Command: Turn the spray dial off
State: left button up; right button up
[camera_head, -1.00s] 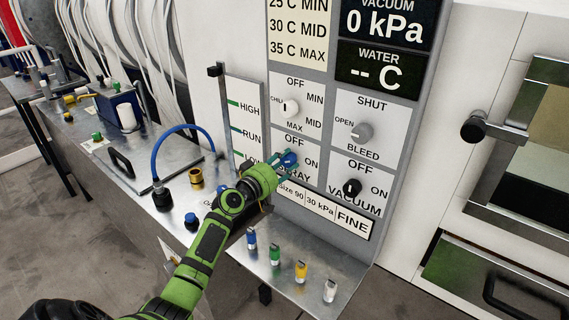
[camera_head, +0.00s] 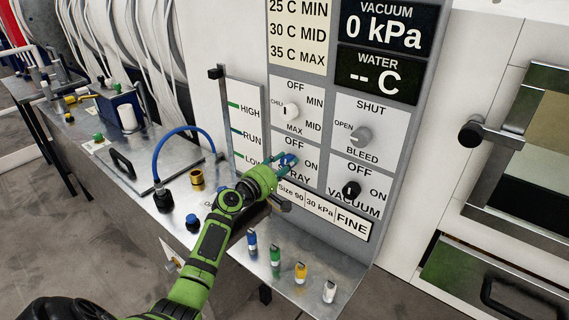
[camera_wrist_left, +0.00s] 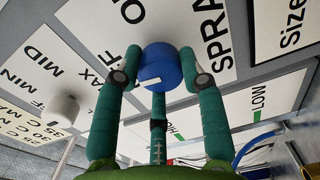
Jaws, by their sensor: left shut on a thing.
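The blue spray dial (camera_head: 289,160) sits on the control panel between the OFF and ON labels, partly covered by my fingers. In the left wrist view the round blue dial (camera_wrist_left: 160,66) shows a short white mark on its face. My left gripper (camera_head: 283,163) reaches it from the lower left. In the left wrist view its green fingers (camera_wrist_left: 160,80) stand around the dial, with one on each side and one below, shut on it. The SPRAY label is partly hidden by the gripper in the head view. My right gripper is not in view.
White chill knob (camera_head: 290,111), grey bleed knob (camera_head: 360,135) and black vacuum knob (camera_head: 351,189) surround the dial. A steel shelf (camera_head: 290,259) below holds several coloured pegs. A blue hose (camera_head: 180,131) arches over the bench at left.

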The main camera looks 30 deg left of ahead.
pick_arm(q)
jog(key=shift+a+r+n, duration=0.15)
jog(key=shift+r+n, duration=0.05)
jog(key=shift+n, duration=0.6)
jog(key=o, duration=1.1)
jog(key=shift+o, duration=0.2)
jog(key=shift+f, duration=0.15)
jog(key=s, duration=1.2)
jog(key=shift+a, duration=0.45)
